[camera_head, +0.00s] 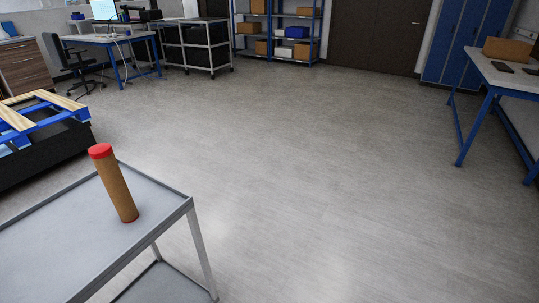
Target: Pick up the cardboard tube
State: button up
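The cardboard tube (116,187) is brown with a red cap at its top and a red rim at its base. It stands on the grey top of a metal cart (62,230) at the lower left, near the cart's right corner. In the picture it leans a little to the left; I cannot tell whether it is truly tilted. Nothing touches it apart from the cart top. My gripper is not in view.
A blue-legged table (500,75) is at the right. Desks, a chair (68,58) and shelves (278,28) line the back. The middle floor is clear.

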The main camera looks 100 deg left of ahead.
aim_at(102, 155)
jog(key=u, duration=3.05)
jog(key=i, duration=1.15)
jog(key=u, duration=2.7)
